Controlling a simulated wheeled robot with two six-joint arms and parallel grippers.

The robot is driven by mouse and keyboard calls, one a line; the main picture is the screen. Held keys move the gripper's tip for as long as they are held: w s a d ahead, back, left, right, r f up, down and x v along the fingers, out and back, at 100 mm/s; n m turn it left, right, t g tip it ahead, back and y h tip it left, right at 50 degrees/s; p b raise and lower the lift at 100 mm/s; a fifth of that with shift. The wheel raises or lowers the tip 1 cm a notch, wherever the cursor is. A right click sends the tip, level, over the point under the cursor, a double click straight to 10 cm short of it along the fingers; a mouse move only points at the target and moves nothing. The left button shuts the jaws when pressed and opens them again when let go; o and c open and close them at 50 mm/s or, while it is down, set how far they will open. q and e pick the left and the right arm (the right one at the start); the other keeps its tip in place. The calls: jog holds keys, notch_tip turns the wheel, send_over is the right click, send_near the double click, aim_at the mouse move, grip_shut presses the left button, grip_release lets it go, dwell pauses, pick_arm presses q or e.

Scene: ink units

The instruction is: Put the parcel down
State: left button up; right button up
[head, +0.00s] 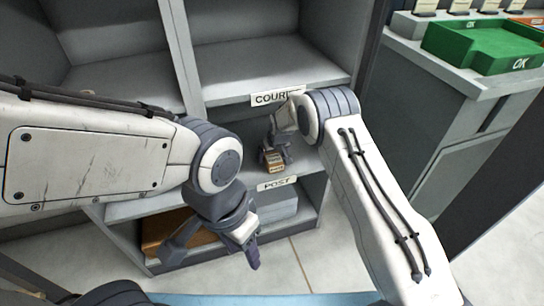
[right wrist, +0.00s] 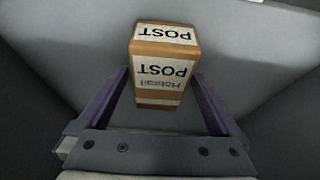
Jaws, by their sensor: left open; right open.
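The parcel (head: 275,165) is a small brown box with white labels. It appears to rest on the shelf whose front edge bears the POST sign (head: 277,184). In the right wrist view the parcel (right wrist: 165,68) shows "POST" on two faces and stands between my open fingers, with gaps at both sides. My right gripper (head: 273,152) is open around it; in the right wrist view the gripper (right wrist: 163,95) shows both fingers. My left gripper (head: 212,250) is open and empty in front of the lower shelf.
The upper shelf (head: 270,86) carries a partly hidden "COUR…" sign (head: 272,98). A green tray marked OK (head: 485,47) sits on the grey counter (head: 430,62) at right.

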jog(key=p+v, duration=0.2)
jog(key=v, duration=0.8)
jog(key=shift+s+r, duration=0.35)
jog(key=shift+r, duration=0.3)
